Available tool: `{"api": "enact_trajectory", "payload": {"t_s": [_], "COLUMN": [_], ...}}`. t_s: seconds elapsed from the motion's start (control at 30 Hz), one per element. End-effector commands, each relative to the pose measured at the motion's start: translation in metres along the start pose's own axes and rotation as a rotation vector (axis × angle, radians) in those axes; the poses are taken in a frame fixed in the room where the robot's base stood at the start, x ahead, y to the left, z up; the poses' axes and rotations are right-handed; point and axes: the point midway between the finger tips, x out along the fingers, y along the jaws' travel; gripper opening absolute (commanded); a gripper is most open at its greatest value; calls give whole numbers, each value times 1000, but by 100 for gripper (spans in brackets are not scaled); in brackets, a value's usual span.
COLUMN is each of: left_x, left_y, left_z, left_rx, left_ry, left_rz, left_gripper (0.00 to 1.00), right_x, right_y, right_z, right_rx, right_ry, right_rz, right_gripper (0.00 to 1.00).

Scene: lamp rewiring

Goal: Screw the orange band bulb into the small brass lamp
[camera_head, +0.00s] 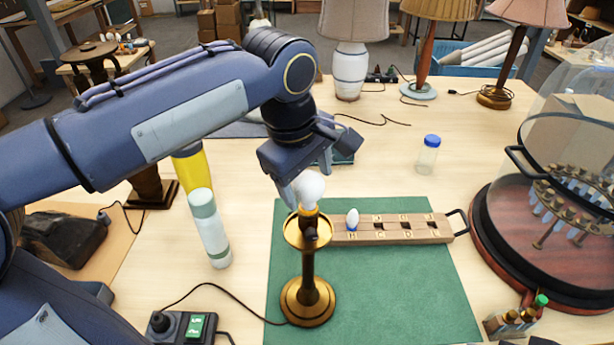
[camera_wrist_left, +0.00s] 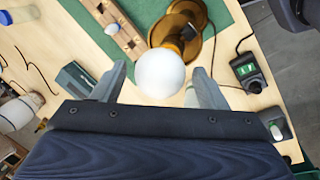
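The white bulb with an orange band (camera_head: 309,188) stands upright at the top of the small brass lamp (camera_head: 307,285), its band just above the brass cup. I cannot tell how deep its base sits. My left gripper (camera_head: 306,172) is above it, pointing down. In the left wrist view, the bulb (camera_wrist_left: 160,73) lies between the two spread fingers (camera_wrist_left: 160,84), with a visible gap on each side. The brass lamp (camera_wrist_left: 178,38) shows behind the bulb there. My right gripper is not in view.
A wooden bulb rack (camera_head: 436,230) with a blue-band bulb (camera_head: 352,218) lies right of the lamp on a green mat (camera_head: 400,300). A glass dome (camera_head: 570,130) stands at right. A cord runs to a green-switch box (camera_head: 196,326).

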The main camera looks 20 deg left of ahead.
Motion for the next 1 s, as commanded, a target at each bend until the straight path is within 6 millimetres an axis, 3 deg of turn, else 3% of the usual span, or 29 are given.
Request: {"api": "enact_trajectory", "payload": {"t_s": [0.03, 0.3, 0.47, 0.8, 1.0], "left_x": [0, 0, 0, 1, 1], "left_y": [0, 0, 0, 1, 1], "left_z": [0, 0, -2, -3, -3], "left_rx": [0, 2, 95, 598, 689], "left_ry": [0, -1, -23, -139, -158], "left_rz": [0, 0, 0, 1, 1], "left_gripper": [59, 25, 24, 24, 24], "right_x": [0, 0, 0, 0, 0], "right_y": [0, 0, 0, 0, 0], "right_z": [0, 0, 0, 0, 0], "right_rx": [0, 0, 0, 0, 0], "right_ry": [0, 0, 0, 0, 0], "right_rz": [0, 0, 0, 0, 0], "right_gripper": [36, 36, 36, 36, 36]}}
